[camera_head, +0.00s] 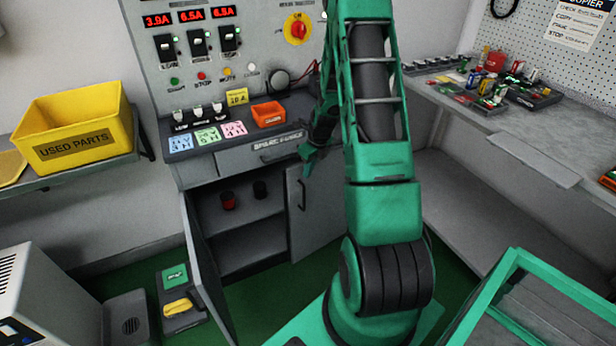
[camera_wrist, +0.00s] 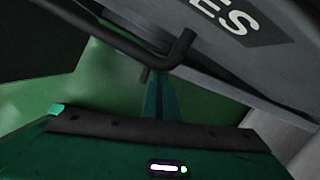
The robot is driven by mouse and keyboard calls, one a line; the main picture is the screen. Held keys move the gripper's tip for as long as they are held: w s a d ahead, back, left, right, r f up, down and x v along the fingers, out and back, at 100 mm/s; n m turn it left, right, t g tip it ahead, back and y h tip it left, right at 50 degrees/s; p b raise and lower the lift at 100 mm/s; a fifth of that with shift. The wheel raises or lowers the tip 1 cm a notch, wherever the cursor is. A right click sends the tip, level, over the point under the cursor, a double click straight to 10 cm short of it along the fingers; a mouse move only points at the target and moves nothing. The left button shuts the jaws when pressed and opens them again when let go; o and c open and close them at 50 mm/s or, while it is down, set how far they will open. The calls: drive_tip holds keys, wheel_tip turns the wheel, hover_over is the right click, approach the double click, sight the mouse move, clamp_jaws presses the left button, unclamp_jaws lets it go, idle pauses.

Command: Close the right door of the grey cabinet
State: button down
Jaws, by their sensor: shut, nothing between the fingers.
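The grey cabinet (camera_head: 240,268) stands under the control panel, with its left half open and its shelves showing. Its right door (camera_head: 322,215), with a dark upright handle (camera_head: 302,194), covers the right half; it looks nearly or fully closed, but my arm hides its right side. The left door (camera_head: 207,285) is swung out. My gripper (camera_head: 308,158) is shut and empty, in front of the drawer near the door's top. In the wrist view, the shut fingers (camera_wrist: 160,97) are close to a dark bent handle (camera_wrist: 182,50) by the lettered drawer front; contact cannot be told.
The drawer (camera_head: 265,150) marked with fuses lettering sits above the doors. A yellow bin (camera_head: 75,128) is left, a grey workbench (camera_head: 510,130) right. A green frame (camera_head: 510,270) stands at lower right. Green floor lies before the cabinet.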

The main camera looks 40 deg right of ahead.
drive_tip(key=shift+w, duration=0.5)
drive_tip(key=shift+a, duration=0.1)
drive_tip(key=s+a+r, duration=0.1)
drive_tip(key=s+r, duration=0.5)
drive_tip(key=r, duration=0.3)
drive_tip(key=shift+a+r, duration=0.3)
drive_tip(key=shift+s, duration=0.1)
